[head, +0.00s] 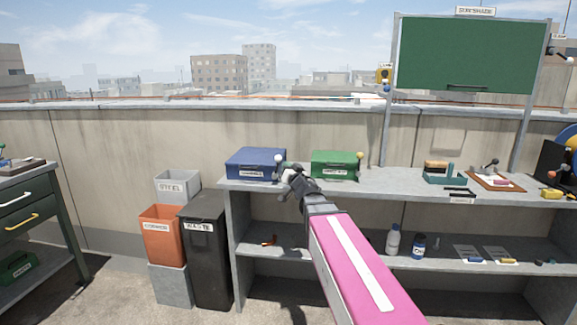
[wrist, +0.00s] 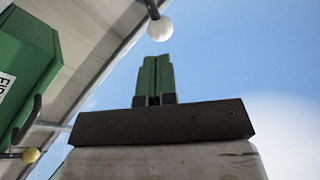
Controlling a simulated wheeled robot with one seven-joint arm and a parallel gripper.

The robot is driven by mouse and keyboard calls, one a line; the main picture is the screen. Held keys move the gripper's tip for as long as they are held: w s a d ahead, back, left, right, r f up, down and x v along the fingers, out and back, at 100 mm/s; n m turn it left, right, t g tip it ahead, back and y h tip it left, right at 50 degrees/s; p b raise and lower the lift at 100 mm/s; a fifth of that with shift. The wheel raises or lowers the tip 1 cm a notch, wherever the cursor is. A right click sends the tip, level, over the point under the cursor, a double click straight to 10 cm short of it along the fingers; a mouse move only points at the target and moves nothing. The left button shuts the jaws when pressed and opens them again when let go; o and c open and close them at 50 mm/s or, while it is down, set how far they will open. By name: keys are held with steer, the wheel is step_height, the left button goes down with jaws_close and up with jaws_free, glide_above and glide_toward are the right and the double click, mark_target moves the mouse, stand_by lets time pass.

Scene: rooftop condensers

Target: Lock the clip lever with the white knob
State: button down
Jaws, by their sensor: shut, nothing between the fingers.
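The white knob (wrist: 159,30) sits on the end of a dark lever at the top of the wrist view, just beyond my fingertips. In the head view the white knob (head: 282,158) shows at the right side of the blue box (head: 256,163), beside my gripper (head: 284,171). In the wrist view my gripper (wrist: 156,62) has its green fingers together, with nothing between them. The fingertips look close to the knob; I cannot tell whether they touch. My gripper partly hides the lever in the head view.
A green box (head: 336,163) with a tan knob (head: 360,155) stands to the right on the grey bench (head: 400,183). A green tray (head: 440,179) and a brown board (head: 496,183) lie further right. Bins, including a black one (head: 206,250), stand left of the bench.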

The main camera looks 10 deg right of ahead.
steer(key=v, duration=1)
steer(key=shift+r, duration=0.4)
steer(key=shift+d, duration=0.1)
